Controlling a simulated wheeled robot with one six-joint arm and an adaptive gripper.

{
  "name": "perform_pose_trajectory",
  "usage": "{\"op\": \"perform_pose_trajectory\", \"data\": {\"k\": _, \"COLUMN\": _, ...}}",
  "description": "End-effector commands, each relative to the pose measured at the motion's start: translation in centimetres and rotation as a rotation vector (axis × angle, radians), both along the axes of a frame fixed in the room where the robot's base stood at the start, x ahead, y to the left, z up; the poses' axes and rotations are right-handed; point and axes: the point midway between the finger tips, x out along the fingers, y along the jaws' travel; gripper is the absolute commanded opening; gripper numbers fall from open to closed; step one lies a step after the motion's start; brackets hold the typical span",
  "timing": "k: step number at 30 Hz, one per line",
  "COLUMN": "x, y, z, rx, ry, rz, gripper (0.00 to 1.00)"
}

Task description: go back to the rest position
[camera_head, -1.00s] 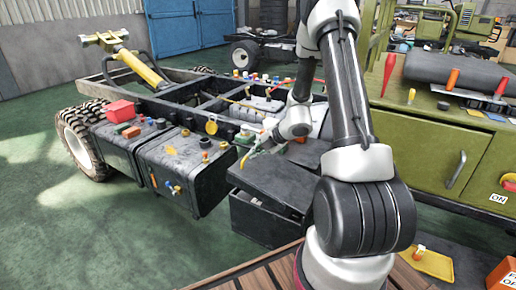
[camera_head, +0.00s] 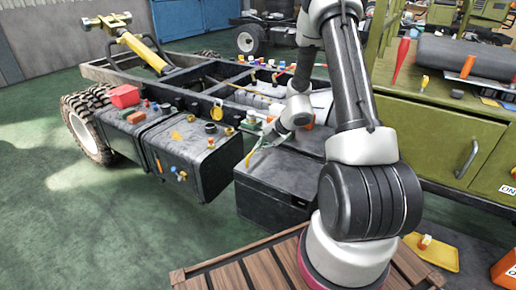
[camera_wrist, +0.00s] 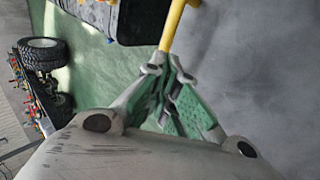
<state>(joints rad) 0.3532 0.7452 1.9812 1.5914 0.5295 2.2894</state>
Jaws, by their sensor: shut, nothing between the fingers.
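My gripper (camera_head: 254,150) is at the end of my bent arm, over the left part of a dark box (camera_head: 268,206) beside the chassis. The box's grey lid (camera_head: 290,174) lies flat on it. In the wrist view my gripper (camera_wrist: 166,72) has its green-padded fingers together at the tips. A yellow bar (camera_wrist: 176,24) runs up from the fingertips in that view; I cannot tell whether it touches them. The grey surface beside it fills the right side of the wrist view.
The chassis frame (camera_head: 205,82) with black tanks (camera_head: 190,160) and a wheel (camera_head: 88,128) stands left of my gripper. A green cabinet (camera_head: 440,140) with tools on top is on the right. A slatted wooden platform (camera_head: 240,268) is at the front. Green floor at left is clear.

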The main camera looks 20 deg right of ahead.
Motion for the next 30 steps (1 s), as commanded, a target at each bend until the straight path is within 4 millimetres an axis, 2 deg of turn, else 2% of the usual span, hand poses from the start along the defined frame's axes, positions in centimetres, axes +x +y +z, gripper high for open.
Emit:
{"op": "perform_pose_trajectory", "data": {"k": 6, "x": -2.7, "y": -1.7, "z": 4.8, "rx": -0.001, "ry": -0.007, "rz": 0.000, "gripper": 0.00}}
{"op": "perform_pose_trajectory", "data": {"k": 13, "x": -4.6, "y": -3.0, "z": 8.3, "rx": 0.000, "ry": -0.006, "rz": -0.001, "gripper": 0.00}}
{"op": "perform_pose_trajectory", "data": {"k": 18, "x": -5.2, "y": -3.3, "z": 9.2, "rx": 0.001, "ry": -0.004, "rz": 0.000, "gripper": 0.00}}
{"op": "perform_pose_trajectory", "data": {"k": 25, "x": -5.3, "y": -3.4, "z": 9.3, "rx": -0.034, "ry": -0.029, "rz": 0.057, "gripper": 0.00}}
{"op": "perform_pose_trajectory", "data": {"k": 28, "x": -5.5, "y": -3.1, "z": 9.4, "rx": -0.122, "ry": -0.095, "rz": 0.223, "gripper": 0.00}}
{"op": "perform_pose_trajectory", "data": {"k": 30, "x": -6.6, "y": -2.7, "z": 9.1, "rx": -0.216, "ry": -0.157, "rz": 0.439, "gripper": 0.00}}
